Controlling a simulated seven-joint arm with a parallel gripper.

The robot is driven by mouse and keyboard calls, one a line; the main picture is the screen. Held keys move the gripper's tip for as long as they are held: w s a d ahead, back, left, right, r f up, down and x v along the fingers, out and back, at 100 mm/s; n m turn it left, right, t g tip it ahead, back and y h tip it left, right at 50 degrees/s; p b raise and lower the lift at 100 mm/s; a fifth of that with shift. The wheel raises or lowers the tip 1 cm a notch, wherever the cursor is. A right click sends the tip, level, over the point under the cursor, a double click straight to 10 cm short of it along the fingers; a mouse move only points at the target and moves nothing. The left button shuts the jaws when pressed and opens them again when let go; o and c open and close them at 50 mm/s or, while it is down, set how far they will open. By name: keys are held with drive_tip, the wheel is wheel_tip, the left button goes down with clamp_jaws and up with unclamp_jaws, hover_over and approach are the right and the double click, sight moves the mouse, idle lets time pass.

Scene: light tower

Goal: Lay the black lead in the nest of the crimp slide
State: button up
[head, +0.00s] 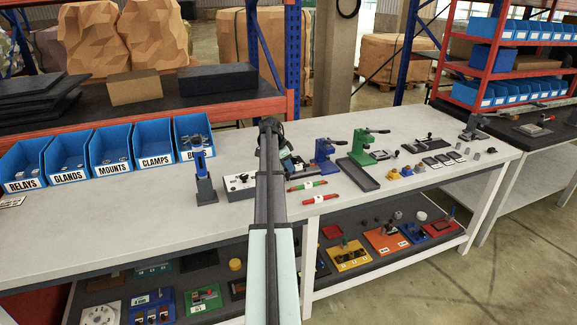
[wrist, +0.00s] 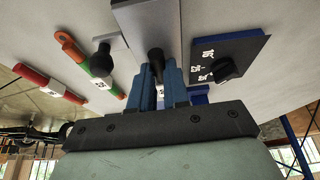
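In the wrist view my gripper (wrist: 160,72) has its blue fingers close together around a dark, round-ended piece, which looks like the black lead (wrist: 155,56). A small white patch, perhaps its label, shows between the fingers. The lead points away from the wrist camera, over a grey plate (wrist: 142,28) that may belong to the crimp slide. A black ball knob (wrist: 101,58) stands beside the plate. The nest itself is not clearly visible. In the head view my arm hides the gripper's fingers and most of a dark device (head: 291,163) on the bench.
A red lead (head: 320,199) and a green lead (head: 307,186) lie right of my arm. A blue press (head: 325,153) and green press (head: 362,147) stand right. The bench front (head: 130,220) is clear.

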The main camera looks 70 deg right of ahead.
drive_tip(key=shift+o, duration=0.6)
drive_tip(key=shift+a+f, duration=0.2)
drive_tip(key=shift+a, duration=0.05)
drive_tip(key=shift+w+r, duration=0.2)
drive_tip(key=shift+r, duration=0.15)
drive_tip(key=v, duration=1.3)
drive_tip(key=shift+r, duration=0.25)
drive_tip(key=shift+d, duration=0.1)
